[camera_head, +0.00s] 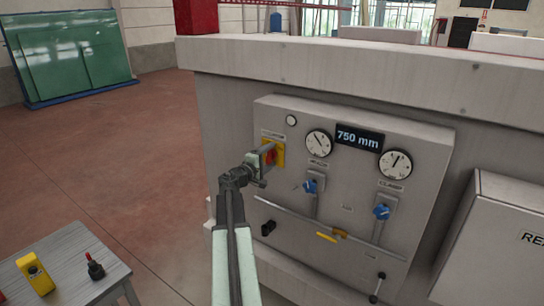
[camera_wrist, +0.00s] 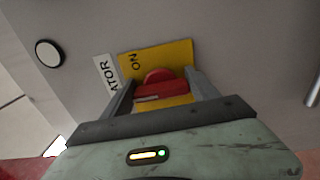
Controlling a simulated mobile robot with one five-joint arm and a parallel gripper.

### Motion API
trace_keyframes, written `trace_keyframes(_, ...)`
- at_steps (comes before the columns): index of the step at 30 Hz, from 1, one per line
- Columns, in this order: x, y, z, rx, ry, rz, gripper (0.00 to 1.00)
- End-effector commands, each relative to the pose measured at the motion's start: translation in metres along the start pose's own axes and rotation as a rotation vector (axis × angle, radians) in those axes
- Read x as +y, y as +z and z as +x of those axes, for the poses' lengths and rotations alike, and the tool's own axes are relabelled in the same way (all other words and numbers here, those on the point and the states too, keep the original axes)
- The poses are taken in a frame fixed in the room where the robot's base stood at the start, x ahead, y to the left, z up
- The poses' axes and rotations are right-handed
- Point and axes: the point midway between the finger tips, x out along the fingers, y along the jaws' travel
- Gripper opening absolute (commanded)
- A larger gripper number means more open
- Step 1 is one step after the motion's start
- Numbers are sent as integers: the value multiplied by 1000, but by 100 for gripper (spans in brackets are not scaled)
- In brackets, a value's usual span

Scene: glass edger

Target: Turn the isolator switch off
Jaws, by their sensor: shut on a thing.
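The isolator switch is a red rotary handle (camera_head: 271,156) on a yellow plate (camera_head: 280,154), at the upper left of the grey control panel. In the wrist view the red handle (camera_wrist: 160,87) sits between the two grey fingers of my gripper (camera_wrist: 161,84), which is shut on it. The yellow plate (camera_wrist: 180,54) shows "ON" at its upper left, and part of a white label reading "ATOR" is beside it. The handle's lower part and the rest of the plate are hidden by my gripper. In the head view my gripper (camera_head: 263,160) reaches the switch from the left.
The panel also carries two dials (camera_head: 319,143), a "750 mm" display (camera_head: 359,138), blue valve handles (camera_head: 381,211) and a horizontal rail (camera_head: 325,233) below. A small grey table (camera_head: 75,262) with a yellow box (camera_head: 34,272) stands at lower left. The floor behind it is clear.

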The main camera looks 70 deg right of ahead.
Motion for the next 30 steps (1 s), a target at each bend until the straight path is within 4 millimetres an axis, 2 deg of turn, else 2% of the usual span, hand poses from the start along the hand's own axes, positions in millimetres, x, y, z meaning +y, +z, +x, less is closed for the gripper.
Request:
trace_keyframes(3, -2, 1, -1, -2, -5, 4, 28)
trace_keyframes(4, -2, 1, -1, -2, -5, 4, 77)
trace_keyframes(6, -2, 1, -1, -2, -4, 4, 90)
trace_keyframes(17, -1, 1, -4, 0, -1, 2, 90)
trace_keyframes(20, -1, 2, -14, 0, -1, 2, 90)
trace_keyframes(27, -1, 4, -61, 1, -2, 2, 90)
trace_keyframes(30, -1, 5, -75, 0, -2, 3, 90)
